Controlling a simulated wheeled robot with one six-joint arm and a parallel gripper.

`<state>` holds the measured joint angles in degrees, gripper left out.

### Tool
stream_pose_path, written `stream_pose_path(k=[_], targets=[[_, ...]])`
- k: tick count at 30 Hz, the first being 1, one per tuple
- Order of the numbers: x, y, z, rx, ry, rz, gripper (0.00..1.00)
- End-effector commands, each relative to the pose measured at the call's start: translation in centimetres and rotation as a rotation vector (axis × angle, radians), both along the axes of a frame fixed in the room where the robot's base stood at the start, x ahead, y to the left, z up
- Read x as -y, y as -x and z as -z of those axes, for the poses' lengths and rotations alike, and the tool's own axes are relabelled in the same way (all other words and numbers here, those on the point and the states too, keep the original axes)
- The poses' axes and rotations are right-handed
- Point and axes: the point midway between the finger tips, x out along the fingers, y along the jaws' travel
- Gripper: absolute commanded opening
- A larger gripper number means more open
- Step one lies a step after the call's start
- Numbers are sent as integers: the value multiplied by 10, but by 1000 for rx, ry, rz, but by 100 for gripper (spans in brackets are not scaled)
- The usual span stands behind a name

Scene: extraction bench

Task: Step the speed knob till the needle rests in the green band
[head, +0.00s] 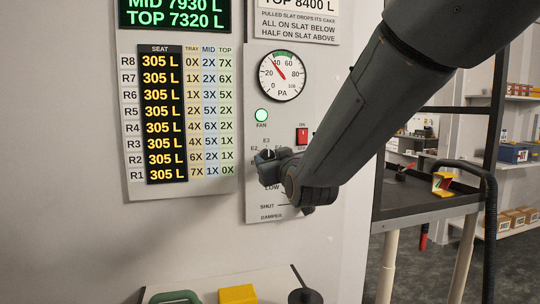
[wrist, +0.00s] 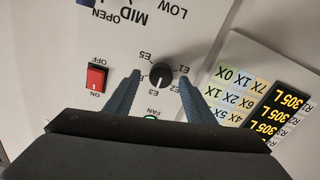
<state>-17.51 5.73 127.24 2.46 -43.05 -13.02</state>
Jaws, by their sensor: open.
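The speed knob (wrist: 161,75) is a round black dial on the panel, its white mark pointing to about E3 in the upside-down wrist view. The knob's top also shows in the head view (head: 267,154), partly behind my gripper (head: 268,168). My gripper is open in the wrist view (wrist: 160,76), one finger on each side of the knob, with gaps visible. How deep the fingertips reach is unclear. The round PA gauge (head: 292,88) has a red needle pointing up and left, near 40. It appears just left of the green band (head: 283,54) at the top.
The green fan light (head: 261,115) is lit. A red switch (head: 302,135) sits right of the knob. Damper labels lie below, partly behind my arm. A number board (head: 133,192) is left. A green-handled item (head: 174,297) and a yellow block (head: 238,294) are below.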

Motion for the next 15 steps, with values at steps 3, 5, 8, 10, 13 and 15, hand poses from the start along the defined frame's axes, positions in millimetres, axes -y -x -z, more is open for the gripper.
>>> stream_pose_path(k=[3, 5, 8, 10, 13, 15], targets=[[-3, -9, 0, -1, 0, -1, 49], [-5, -11, 0, -1, 0, -2, 49], [-6, -13, 0, -1, 0, -3, 49], [-6, -14, 0, -1, 0, -3, 49], [-6, -13, 0, -1, 0, -3, 49], [-6, -13, 0, -1, 0, -3, 48]])
